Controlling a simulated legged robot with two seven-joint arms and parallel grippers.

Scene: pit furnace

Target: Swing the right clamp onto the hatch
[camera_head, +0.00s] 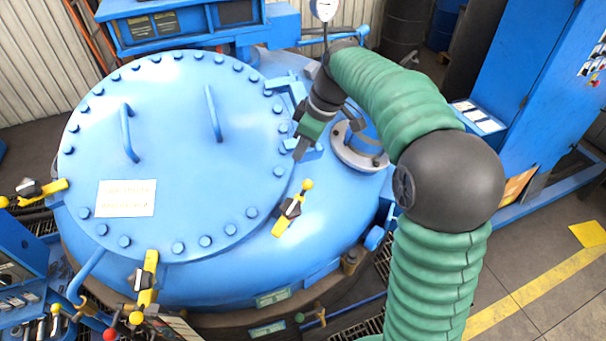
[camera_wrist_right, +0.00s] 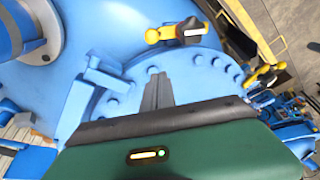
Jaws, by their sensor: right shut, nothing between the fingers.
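The round blue hatch (camera_head: 170,140) is closed on the blue furnace lid, with bolts around its rim. It also shows in the wrist view (camera_wrist_right: 205,80). The right clamp (camera_head: 292,208), yellow with a black and silver middle, is just outside the hatch's right rim, its bar pointing along the rim rather than across it. It shows at the top of the wrist view (camera_wrist_right: 180,34). My right gripper (camera_head: 298,157) is shut and empty, above the hatch's right edge, apart from the clamp and farther back. It shows in the wrist view (camera_wrist_right: 157,91). My left gripper is out of view.
A left clamp (camera_head: 40,188) and a front clamp (camera_head: 150,278) sit at the hatch's rim. A flanged pipe stub (camera_head: 358,148) stands right of my gripper. Two handles rise from the hatch, one of them nearer my gripper (camera_head: 213,112). A blue cabinet (camera_head: 535,100) stands at right.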

